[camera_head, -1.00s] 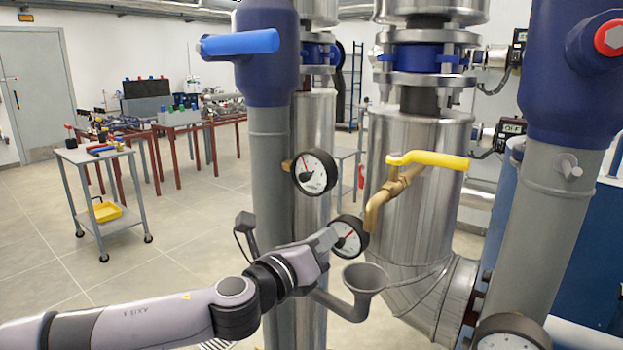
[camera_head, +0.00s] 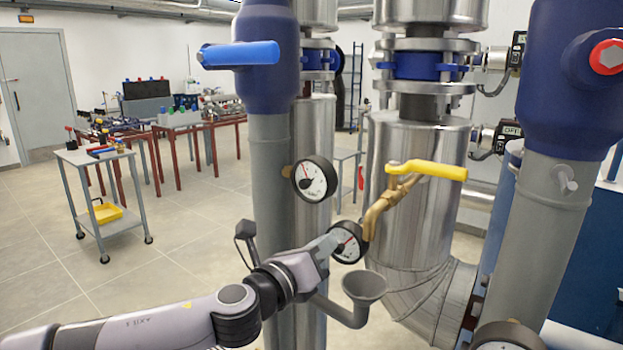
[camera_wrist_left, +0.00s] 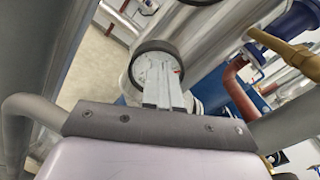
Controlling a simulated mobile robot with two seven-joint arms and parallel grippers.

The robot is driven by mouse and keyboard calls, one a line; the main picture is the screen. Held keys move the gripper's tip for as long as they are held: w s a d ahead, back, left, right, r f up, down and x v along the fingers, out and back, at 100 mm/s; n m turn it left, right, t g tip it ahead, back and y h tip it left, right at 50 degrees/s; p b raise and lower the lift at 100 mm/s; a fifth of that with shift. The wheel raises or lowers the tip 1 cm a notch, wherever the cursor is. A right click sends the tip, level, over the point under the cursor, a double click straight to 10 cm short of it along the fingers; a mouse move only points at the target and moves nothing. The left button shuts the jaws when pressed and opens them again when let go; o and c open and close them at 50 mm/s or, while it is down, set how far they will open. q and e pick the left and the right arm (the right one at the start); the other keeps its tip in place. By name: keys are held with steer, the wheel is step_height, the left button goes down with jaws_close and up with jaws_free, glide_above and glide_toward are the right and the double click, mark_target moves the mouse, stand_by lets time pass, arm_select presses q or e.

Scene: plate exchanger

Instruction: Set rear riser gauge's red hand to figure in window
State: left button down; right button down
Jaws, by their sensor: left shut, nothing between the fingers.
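A round black-rimmed gauge (camera_head: 353,242) with a white face and a red hand sits low between the pipes. My left gripper (camera_head: 330,241) is shut with nothing between its fingers, its tips at the left part of this gauge's face. In the left wrist view, the closed fingers (camera_wrist_left: 163,92) overlap the gauge's face, and a bit of red shows to their right; contact cannot be told. The gauge's figures are too small to read. A second gauge (camera_head: 314,179) with a red hand is above it, on the left riser. A third gauge (camera_head: 506,337) is cut off at the bottom right.
A yellow-handled valve (camera_head: 428,170) on a brass pipe stands just right of the gauges. A grey funnel (camera_head: 364,285) is below my gripper. A blue handle (camera_head: 238,54) juts from the left riser (camera_head: 270,160). A small display box (camera_head: 508,132) is at right.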

arm_select(q)
steer(key=shift+w+r+p, duration=0.25)
steer(key=shift+r+p, duration=0.2)
steer(key=shift+r, duration=0.2)
steer(key=shift+s+a+f+p, duration=0.2)
steer(key=shift+s+p, duration=0.1)
steer(key=shift+p, duration=0.25)
steer(key=shift+f+v, duration=0.15)
steer(key=shift+v, duration=1)
steer(key=shift+f+v, duration=0.15)
steer(key=shift+v, duration=1.05)
